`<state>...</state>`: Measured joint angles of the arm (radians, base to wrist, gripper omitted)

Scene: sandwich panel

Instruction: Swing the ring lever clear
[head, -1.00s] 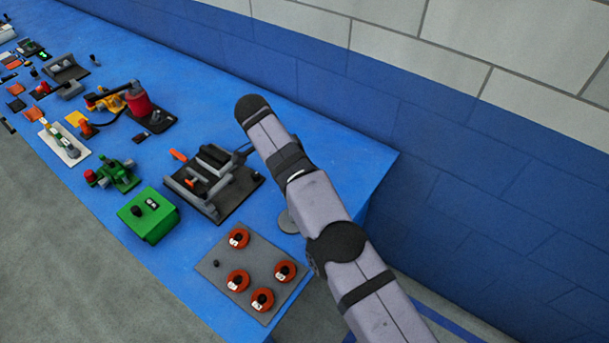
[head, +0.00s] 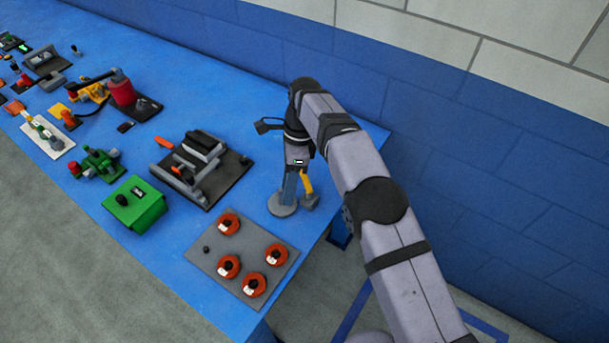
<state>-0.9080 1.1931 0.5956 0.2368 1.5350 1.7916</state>
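My gripper (head: 297,166) points down at the right end of the blue bench, over a small fixture with a round grey base (head: 281,205). A blue-grey upright (head: 289,187) and a yellow bar (head: 307,183) with a grey block (head: 311,202) at its foot show right below my wrist. I cannot tell which of these are fixture and which are fingers, so the finger opening is unclear. No part is clearly recognisable as the ring lever; it may be on this fixture, partly hidden by my wrist.
A grey plate (head: 207,264) with several red round pieces lies in front. A black-based clamp device (head: 233,172) with an orange handle and a green box (head: 135,205) stand to the left. The bench edge is close on the right, with the blue wall behind.

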